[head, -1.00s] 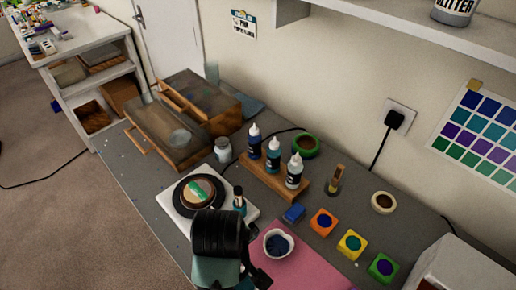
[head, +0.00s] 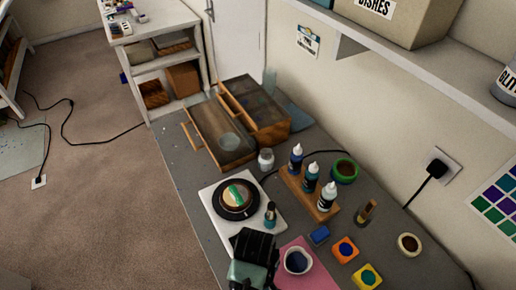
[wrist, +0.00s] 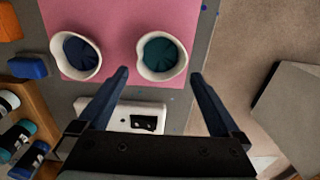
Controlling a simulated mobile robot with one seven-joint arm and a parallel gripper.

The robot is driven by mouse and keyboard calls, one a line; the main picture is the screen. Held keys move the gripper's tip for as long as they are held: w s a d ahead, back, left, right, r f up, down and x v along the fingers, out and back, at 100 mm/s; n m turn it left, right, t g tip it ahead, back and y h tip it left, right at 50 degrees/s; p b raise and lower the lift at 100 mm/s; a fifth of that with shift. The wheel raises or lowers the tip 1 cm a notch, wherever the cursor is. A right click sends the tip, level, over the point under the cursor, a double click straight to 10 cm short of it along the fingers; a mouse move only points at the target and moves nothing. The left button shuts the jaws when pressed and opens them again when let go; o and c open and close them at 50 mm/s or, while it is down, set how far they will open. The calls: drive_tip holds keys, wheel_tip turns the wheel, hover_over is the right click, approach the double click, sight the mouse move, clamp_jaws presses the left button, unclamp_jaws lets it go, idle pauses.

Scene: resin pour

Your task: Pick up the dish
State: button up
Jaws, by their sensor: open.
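A round dish-like piece (head: 236,196), tan with a teal and white band, sits on a black round plate on a white device (head: 213,205) in the head view. A pale round shape (head: 229,140) lies in the open part of the wooden box (head: 270,125); I cannot tell whether it is a dish. My gripper (wrist: 159,76) is open and empty in the wrist view, above the bench at the pink mat's edge. The white device (wrist: 150,121) shows partly between its fingers. In the head view my wrist hides the fingertips.
Heart-shaped white cups of dark blue (wrist: 78,53) and teal (wrist: 161,55) stand on the pink mat (wrist: 118,14). A wooden rack (head: 292,188) holds several bottles. Coloured blocks (head: 344,249) line the right. A box labelled "DISHES" (head: 400,20) is on the shelf above. Carpet (head: 110,190) is open at left.

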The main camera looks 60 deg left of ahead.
drive_tip(key=shift+d+f+p, duration=0.2)
drive_tip(key=shift+f+p, duration=0.15)
drive_tip(key=shift+f, duration=1)
drive_tip(key=shift+d+f+p, duration=0.2)
drive_tip(key=shift+f+p, duration=0.15)
drive_tip(key=shift+f, duration=0.95)
drive_tip(key=c, duration=1.1)
